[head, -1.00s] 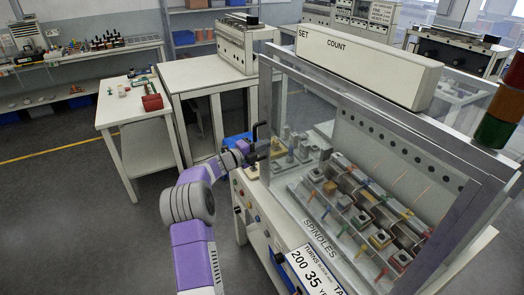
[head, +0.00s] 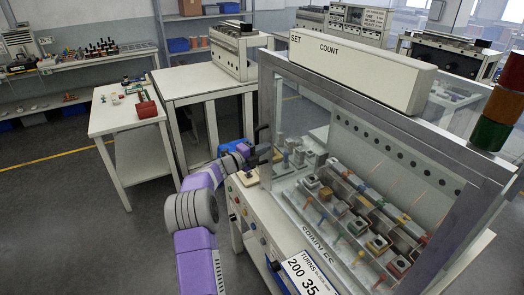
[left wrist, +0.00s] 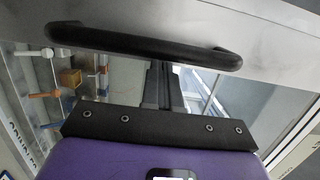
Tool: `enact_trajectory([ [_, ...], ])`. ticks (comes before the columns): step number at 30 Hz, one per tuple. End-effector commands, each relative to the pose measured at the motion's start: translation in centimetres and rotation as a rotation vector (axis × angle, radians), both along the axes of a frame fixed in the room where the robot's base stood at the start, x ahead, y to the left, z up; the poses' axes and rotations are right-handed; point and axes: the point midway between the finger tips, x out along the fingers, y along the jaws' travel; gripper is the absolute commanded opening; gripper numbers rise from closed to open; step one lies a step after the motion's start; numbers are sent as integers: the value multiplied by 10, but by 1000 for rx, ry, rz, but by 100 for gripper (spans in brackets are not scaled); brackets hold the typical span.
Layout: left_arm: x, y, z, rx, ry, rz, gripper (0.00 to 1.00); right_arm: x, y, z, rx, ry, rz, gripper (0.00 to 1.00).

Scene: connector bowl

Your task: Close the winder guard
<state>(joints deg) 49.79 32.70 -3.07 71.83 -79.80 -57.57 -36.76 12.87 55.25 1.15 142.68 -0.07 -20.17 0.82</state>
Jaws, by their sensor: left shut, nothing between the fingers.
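The winder guard is a clear panel in a grey metal frame (head: 375,115) across the front of the winding machine. Its frame lies close along the machine's front opening; I cannot tell if any gap is left. A black bar handle (head: 263,134) stands at its left edge and crosses the top of the left wrist view (left wrist: 140,44). My left gripper (head: 258,154) is shut and empty, right beside the handle. In the left wrist view its fingers (left wrist: 164,82) point at the handle; contact is unclear. My right gripper is out of view.
Spindles and coloured parts (head: 350,215) sit behind the panel. A white count box (head: 360,68) tops the machine, with a stack light (head: 498,115) at right. A side table with a red box (head: 146,108) stands left. Open floor lies front left.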

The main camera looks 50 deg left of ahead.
Motion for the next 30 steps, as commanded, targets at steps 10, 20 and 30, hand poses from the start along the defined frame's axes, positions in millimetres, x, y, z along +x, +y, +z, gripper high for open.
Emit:
enact_trajectory([
  [10,-75,24,-3,4,13,8,0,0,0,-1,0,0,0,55],
  [20,-109,33,-4,4,14,5,0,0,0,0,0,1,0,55],
  [30,-110,33,4,4,14,4,0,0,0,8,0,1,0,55],
])
